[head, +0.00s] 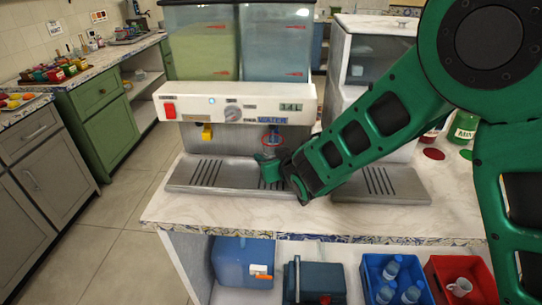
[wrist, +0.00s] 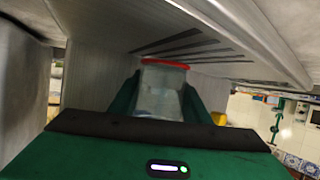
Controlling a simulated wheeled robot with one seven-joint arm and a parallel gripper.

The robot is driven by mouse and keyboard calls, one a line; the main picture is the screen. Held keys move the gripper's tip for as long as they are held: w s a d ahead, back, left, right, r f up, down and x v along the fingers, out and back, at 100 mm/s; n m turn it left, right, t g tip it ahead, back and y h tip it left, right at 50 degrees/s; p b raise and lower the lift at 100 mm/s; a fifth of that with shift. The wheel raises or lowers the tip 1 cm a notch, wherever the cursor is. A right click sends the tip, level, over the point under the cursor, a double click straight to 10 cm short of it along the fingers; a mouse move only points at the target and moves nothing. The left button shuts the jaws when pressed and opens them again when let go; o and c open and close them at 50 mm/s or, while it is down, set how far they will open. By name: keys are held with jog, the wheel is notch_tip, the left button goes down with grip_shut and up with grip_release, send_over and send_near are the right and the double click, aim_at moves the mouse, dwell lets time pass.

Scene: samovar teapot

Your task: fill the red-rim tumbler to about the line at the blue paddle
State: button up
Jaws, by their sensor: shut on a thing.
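The clear tumbler with the red rim (head: 267,155) is upright under the right-hand outlet of the drink dispenser (head: 237,117), just below the blue paddle (head: 275,137). I cannot tell whether it touches the paddle. My gripper (head: 271,172) is shut on the tumbler from the side, above the metal drip tray. In the wrist view the tumbler (wrist: 161,92) stands between the green fingers of my gripper (wrist: 160,108), its red rim at the top. The liquid level and any fill line in it are not clear.
The dispenser has a yellow-green left tank (head: 204,45) and a bluish right tank (head: 277,45). A yellow paddle (head: 207,132) hangs at left, and a red switch (head: 169,111) is on the front panel. A second metal machine (head: 367,65) stands close on the right. The counter's front strip (head: 225,217) is clear.

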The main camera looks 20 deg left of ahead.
jog(key=shift+s+d, duration=0.25)
jog(key=shift+s, duration=0.75)
jog(key=shift+s+d, duration=0.25)
jog(key=shift+s, duration=0.75)
jog(key=shift+s+d, duration=0.4)
jog(key=shift+s, duration=1.2)
jog(key=shift+s+d, duration=0.35)
jog(key=shift+s, duration=1.3)
jog(key=shift+s+d, duration=0.4)
jog(key=shift+s, duration=1.2)
jog(key=shift+s, duration=0.1)
